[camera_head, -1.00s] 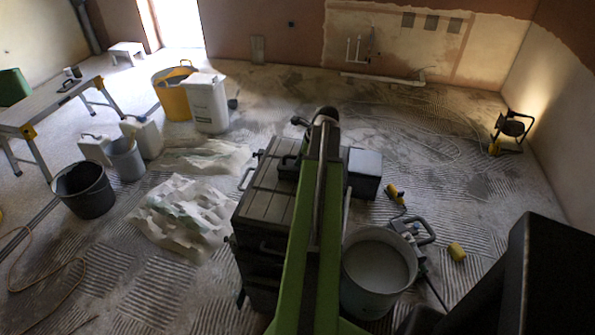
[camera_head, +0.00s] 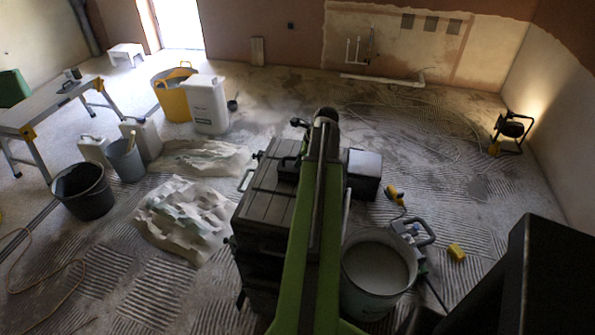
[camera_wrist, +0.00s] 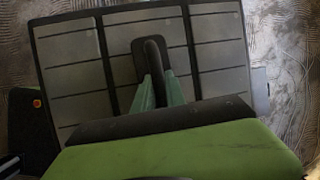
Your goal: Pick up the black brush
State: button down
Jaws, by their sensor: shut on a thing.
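The black brush (camera_wrist: 152,52) shows in the wrist view as a dark, narrow upright shape over a dark rounded base, above the ribbed grey lid of a tool box (camera_wrist: 73,48). My gripper (camera_wrist: 158,84) has its two pale green fingers closed on the brush's near part. The fingers hide some of it. I cannot tell whether the brush touches the lid. In the head view my green arm reaches over the tool box (camera_head: 268,195) and hides its right part.
A bucket of pale liquid (camera_head: 376,268) stands right of my arm, with a black case (camera_head: 363,172) beyond it. A crumpled sheet (camera_head: 183,218) lies left of the tool box. A lit work lamp (camera_head: 511,130) stands by the right wall. The floor beyond is mostly clear.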

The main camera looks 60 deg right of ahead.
jog(key=shift+r, duration=0.15)
notch_tip(320, 180, up, 4)
jog(key=p, duration=0.4)
jog(key=shift+r+p, duration=0.15)
jog(key=shift+p, duration=0.15)
jog(key=s+d+r+p, duration=0.6)
jog(key=s, duration=0.4)
jog(key=shift+r, duration=0.25)
jog(key=shift+s, duration=0.1)
